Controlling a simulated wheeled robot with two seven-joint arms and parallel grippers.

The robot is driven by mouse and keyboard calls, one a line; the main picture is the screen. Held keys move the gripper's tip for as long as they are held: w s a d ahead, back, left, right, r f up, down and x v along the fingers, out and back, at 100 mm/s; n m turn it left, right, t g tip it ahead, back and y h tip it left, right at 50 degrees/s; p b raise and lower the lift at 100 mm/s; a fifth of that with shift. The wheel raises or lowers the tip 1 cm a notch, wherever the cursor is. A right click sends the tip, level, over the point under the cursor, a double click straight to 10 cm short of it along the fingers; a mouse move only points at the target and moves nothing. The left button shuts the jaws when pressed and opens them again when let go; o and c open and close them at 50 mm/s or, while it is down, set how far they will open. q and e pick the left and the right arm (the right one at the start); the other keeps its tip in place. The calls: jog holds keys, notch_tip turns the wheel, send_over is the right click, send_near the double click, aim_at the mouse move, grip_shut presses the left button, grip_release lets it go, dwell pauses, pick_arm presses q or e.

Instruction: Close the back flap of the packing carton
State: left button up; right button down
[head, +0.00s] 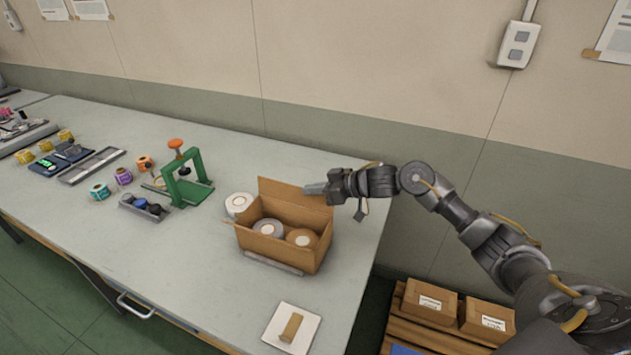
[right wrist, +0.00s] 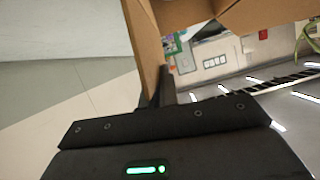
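The brown packing carton (head: 285,257) stands near the table's right end, holding rolls. Its back flap (head: 283,193) stands up, leaning slightly back. My right gripper (head: 314,188) is at the flap's upper right corner. In the right wrist view the flap (right wrist: 146,40) shows nearly edge-on and runs down between my two dark fingers (right wrist: 157,98), which sit close together around it. Its contact faces are hidden. The carton's other flaps are hard to make out. My left gripper is not in view.
A white roll (head: 238,204) stands left of the carton, and a green press (head: 183,180) further left. A white pad with a tan block (head: 291,327) lies in front. Boxes (head: 430,302) sit on a pallet right of the table. A wall runs behind.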

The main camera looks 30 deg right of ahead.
jog(key=shift+s+a+n+h+p, duration=0.3)
jog(key=shift+s+a+n, duration=0.15)
jog(key=shift+n, duration=0.25)
jog(key=shift+t, duration=0.3)
jog(key=c, duration=1.6)
grip_release()
jog(key=shift+c, duration=0.2)
jog(key=b+v, duration=0.1)
jog(key=v, duration=0.9)
jog(key=shift+s+d+r+b, duration=0.2)
jog(key=shift+s+d+b, duration=0.05)
jog(key=shift+b, duration=0.1)
